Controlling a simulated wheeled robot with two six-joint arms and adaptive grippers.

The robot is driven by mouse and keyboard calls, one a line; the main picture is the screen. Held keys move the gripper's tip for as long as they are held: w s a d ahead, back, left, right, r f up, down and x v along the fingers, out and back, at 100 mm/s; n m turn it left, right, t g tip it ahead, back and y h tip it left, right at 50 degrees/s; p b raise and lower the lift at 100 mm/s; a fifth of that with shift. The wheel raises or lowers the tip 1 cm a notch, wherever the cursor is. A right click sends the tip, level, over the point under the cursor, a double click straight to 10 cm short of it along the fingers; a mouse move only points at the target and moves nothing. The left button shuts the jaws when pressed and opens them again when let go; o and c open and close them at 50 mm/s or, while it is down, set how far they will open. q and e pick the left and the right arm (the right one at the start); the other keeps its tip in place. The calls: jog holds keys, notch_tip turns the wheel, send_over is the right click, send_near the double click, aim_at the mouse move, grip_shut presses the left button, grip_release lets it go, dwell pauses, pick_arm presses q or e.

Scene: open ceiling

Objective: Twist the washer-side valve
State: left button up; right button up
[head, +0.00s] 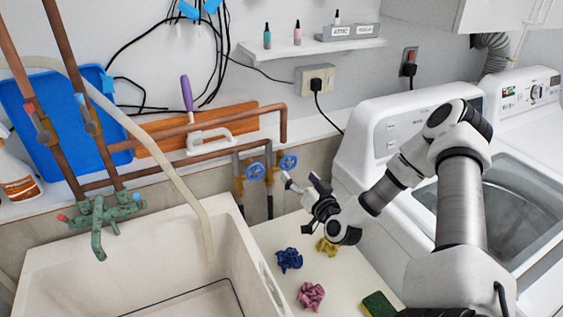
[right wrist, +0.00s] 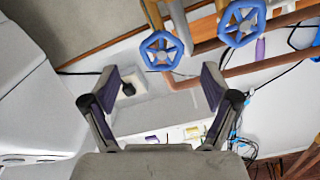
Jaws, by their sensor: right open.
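Two blue valve handles sit side by side on copper and brass pipework at the wall. The washer-side valve (head: 288,162) is the right one in the head view. The other valve (head: 255,171) shows at upper right in the wrist view (right wrist: 241,22). My right gripper (head: 304,180) is open and empty, just right of and below the washer-side valve. In the right wrist view its fingers (right wrist: 160,86) are spread, with the washer-side valve above the gap. My left gripper is not in view.
A white washer (head: 385,130) stands at the right. A sink (head: 150,270) with a green faucet (head: 100,218) is at the left. Blue, pink and yellow crumpled cloths (head: 310,295) and a sponge (head: 378,305) lie on the counter below my gripper.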

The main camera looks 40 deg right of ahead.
aim_at(290, 163)
jog(key=x, duration=0.7)
jog(key=shift+w+r, duration=0.15)
jog(key=shift+s+r, duration=0.15)
jog(key=shift+s, duration=0.1)
jog(key=shift+c, duration=0.3)
jog(key=c, duration=1.1)
